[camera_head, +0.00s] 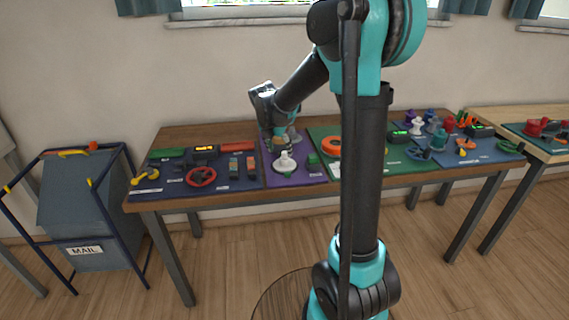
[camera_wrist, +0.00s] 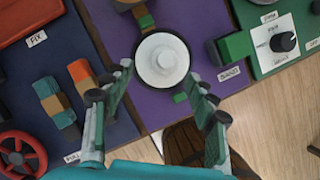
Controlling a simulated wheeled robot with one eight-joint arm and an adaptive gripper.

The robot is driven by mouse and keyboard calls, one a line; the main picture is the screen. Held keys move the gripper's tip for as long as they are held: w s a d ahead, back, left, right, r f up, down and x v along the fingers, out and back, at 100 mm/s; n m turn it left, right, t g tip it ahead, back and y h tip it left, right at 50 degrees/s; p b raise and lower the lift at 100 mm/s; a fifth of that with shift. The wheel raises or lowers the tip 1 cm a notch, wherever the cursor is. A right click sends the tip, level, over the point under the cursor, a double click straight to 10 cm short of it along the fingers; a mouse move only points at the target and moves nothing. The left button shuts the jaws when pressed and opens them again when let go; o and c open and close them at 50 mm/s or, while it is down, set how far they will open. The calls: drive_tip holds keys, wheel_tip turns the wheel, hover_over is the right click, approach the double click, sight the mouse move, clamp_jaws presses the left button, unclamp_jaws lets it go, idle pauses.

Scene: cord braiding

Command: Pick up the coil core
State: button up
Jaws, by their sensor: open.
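A white round piece with a raised centre, which I take to be the coil core (camera_head: 285,161), stands upright on the purple mat (camera_head: 311,177). In the wrist view the coil core (camera_wrist: 162,60) is seen from above, inside a dark-rimmed white disc. My gripper (camera_head: 282,143) is above it, pointing down. In the wrist view my gripper (camera_wrist: 160,84) is open, with one finger to each side of the white piece. The fingers look apart from it, and nothing is held. The height gap is hard to judge.
A green block (camera_wrist: 235,46) sits close to the right finger. A blue mat (camera_wrist: 30,85) with orange and teal blocks (camera_wrist: 52,101) and a red wheel (camera_wrist: 20,155) lies to the left. A green mat (camera_wrist: 300,62) with a dial lies to the right. The table's front edge is near.

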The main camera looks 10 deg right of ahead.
sight(284, 153)
drive_tip(key=d+f, duration=0.1)
drive_tip(key=w+f, duration=0.1)
drive_tip(key=f, duration=0.1)
drive_tip(key=shift+w+d+f, duration=0.15)
drive_tip(key=shift+w+d, duration=0.05)
drive_tip(key=shift+d, duration=0.2)
drive_tip(key=shift+w+d+f, duration=0.15)
drive_tip(key=shift+w+f, duration=0.05)
drive_tip(key=shift+f, duration=0.45)
drive_tip(key=shift+c, duration=0.2)
drive_tip(key=c, duration=1.1)
